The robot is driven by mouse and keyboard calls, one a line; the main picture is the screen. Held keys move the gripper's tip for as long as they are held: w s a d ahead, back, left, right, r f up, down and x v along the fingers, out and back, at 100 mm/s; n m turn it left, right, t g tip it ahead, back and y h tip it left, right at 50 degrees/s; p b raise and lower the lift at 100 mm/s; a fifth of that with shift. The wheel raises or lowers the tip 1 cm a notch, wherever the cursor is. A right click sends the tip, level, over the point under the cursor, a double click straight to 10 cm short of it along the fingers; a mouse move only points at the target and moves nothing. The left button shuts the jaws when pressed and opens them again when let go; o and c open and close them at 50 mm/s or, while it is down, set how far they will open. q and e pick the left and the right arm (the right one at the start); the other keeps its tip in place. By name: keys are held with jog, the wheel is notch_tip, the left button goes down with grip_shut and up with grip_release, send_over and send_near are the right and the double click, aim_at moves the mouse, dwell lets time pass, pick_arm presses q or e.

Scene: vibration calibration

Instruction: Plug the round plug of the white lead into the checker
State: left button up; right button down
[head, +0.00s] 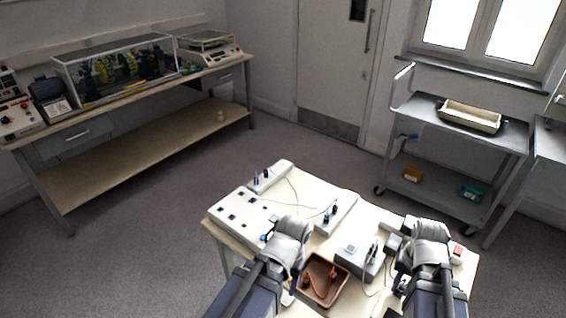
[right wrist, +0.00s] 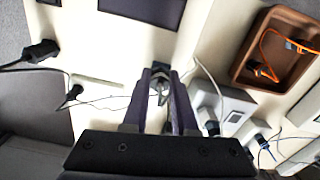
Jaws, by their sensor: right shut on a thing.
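My right gripper (right wrist: 160,78) is shut on a small dark plug (right wrist: 158,90), which is mostly hidden between the fingers. A white lead (right wrist: 204,68) runs close beside the fingertips and bends towards a grey box (right wrist: 236,108) with pale plugs standing in it. The grey box also shows in the head view (head: 358,262), left of my right gripper (head: 402,284). I cannot tell for sure which box is the checker. My left arm reaches over the table's left part; its fingers are too hidden to tell their state.
A brown tray (right wrist: 247,76) with an orange cable (right wrist: 273,58) lies beside the grey box. A black plug (right wrist: 40,50) with a dark lead is at the left in the wrist view. A white board (head: 232,222) with dark sockets covers the table's left side. A grey trolley (head: 455,130) stands behind.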

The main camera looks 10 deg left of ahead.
aim_at(402, 287)
jog(key=m, duration=0.4)
dwell(0.3)
jog(key=m, duration=0.4)
jog(key=c, duration=0.6)
grip_release()
jog(key=shift+r, duration=0.15)
jog(key=shift+r+p, duration=2.4)
jog(key=shift+p, duration=0.15)
